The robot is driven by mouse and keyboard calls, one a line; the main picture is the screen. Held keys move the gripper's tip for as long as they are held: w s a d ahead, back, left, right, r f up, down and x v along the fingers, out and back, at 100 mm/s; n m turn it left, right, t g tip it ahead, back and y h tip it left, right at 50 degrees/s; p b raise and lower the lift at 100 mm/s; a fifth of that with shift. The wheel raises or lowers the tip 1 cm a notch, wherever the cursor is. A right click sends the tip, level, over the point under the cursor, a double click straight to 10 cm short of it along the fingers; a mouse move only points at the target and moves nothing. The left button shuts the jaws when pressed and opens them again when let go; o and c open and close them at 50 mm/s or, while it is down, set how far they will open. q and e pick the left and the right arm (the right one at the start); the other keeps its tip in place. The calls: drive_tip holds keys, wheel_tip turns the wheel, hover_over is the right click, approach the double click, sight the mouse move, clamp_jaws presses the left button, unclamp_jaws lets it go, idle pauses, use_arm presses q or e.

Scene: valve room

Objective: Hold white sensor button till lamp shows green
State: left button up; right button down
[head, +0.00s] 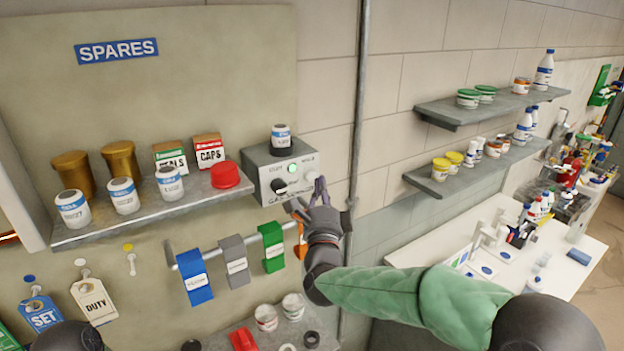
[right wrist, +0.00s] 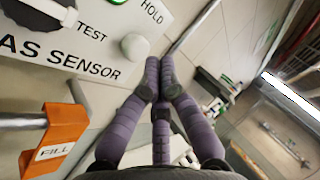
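The grey gas sensor box (head: 283,172) is on the wall at the right end of the spares shelf. It has a black knob (head: 279,186), a small lamp (head: 292,168) that looks green, and a round white button (head: 311,177). The white button (right wrist: 135,46) also shows in the right wrist view, just left of my fingertips. My right gripper (right wrist: 161,66) has its purple fingers drawn together at the tips, with nothing between them. My left gripper is not in view.
A rail below carries blue, grey and green tags (head: 273,247) and an orange tag (right wrist: 58,135). A vertical pipe (head: 357,130) runs close to the right of the box. Stocked shelves (head: 450,112) are farther right.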

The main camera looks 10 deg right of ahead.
drive_tip(key=s+b, duration=0.1)
drive_tip(key=s+d+b, duration=0.1)
drive_tip(key=s, duration=0.1)
drive_tip(key=s+b, duration=0.1)
drive_tip(key=shift+s+d, duration=0.35)
drive_tip(key=shift+s, duration=0.05)
